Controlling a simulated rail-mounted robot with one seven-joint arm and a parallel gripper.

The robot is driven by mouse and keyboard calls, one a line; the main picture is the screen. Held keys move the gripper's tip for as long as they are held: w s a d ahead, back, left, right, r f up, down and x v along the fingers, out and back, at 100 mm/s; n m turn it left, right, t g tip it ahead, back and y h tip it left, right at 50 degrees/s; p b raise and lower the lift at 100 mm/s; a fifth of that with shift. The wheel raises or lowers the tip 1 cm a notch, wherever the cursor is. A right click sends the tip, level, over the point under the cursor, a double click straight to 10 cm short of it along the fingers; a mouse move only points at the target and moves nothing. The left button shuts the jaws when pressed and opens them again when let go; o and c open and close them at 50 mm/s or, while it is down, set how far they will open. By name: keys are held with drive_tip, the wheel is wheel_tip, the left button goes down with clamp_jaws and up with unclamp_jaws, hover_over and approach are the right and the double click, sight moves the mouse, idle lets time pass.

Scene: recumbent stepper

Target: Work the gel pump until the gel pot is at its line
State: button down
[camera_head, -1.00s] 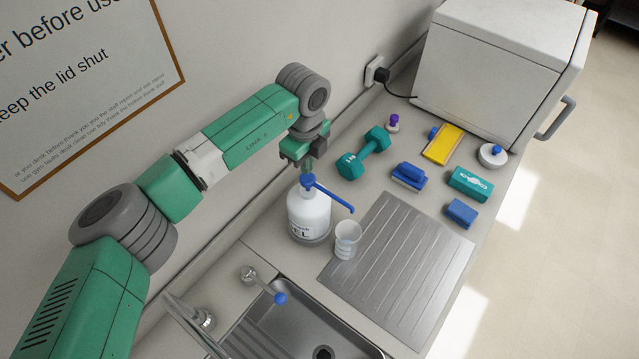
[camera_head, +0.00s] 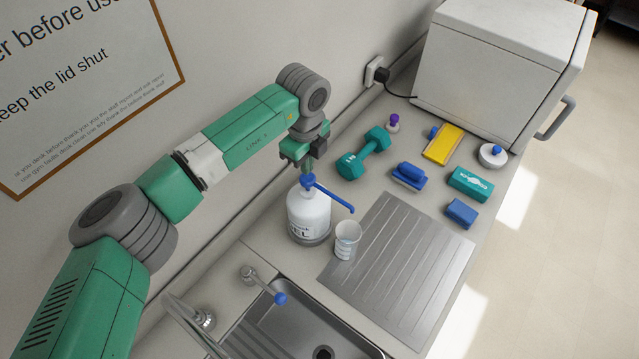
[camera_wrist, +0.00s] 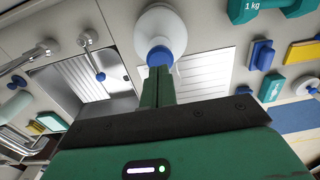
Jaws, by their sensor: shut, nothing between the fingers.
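The gel pump is a white bottle (camera_head: 308,215) with a blue pump head (camera_head: 307,181) and a long blue spout (camera_head: 336,199). It stands upright on the counter beside the sink. The gel pot, a clear cup (camera_head: 347,241), stands under the spout's end; its fill level and line are too small to tell. My gripper (camera_head: 307,168) is shut and empty, pointing down right at the top of the pump head. I cannot tell whether they touch. In the wrist view the shut fingers (camera_wrist: 158,82) overlap the blue pump head (camera_wrist: 160,56), with the white bottle (camera_wrist: 161,24) beyond.
A ribbed steel drainboard (camera_head: 400,265) lies right of the cup. The sink (camera_head: 300,325) and a blue-tipped lever (camera_head: 265,285) are in front. A teal dumbbell (camera_head: 363,154), brushes, small boxes and a white cabinet (camera_head: 495,70) stand behind.

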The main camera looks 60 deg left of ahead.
drive_tip(key=shift+f, duration=0.3)
drive_tip(key=shift+f+b, duration=0.8)
drive_tip(key=shift+f, duration=0.9)
wheel_tip(320, 180, up, 5)
drive_tip(key=p, duration=0.4)
drive_tip(key=shift+r+p, duration=0.15)
drive_tip(key=shift+p, duration=0.15)
idle(0.4)
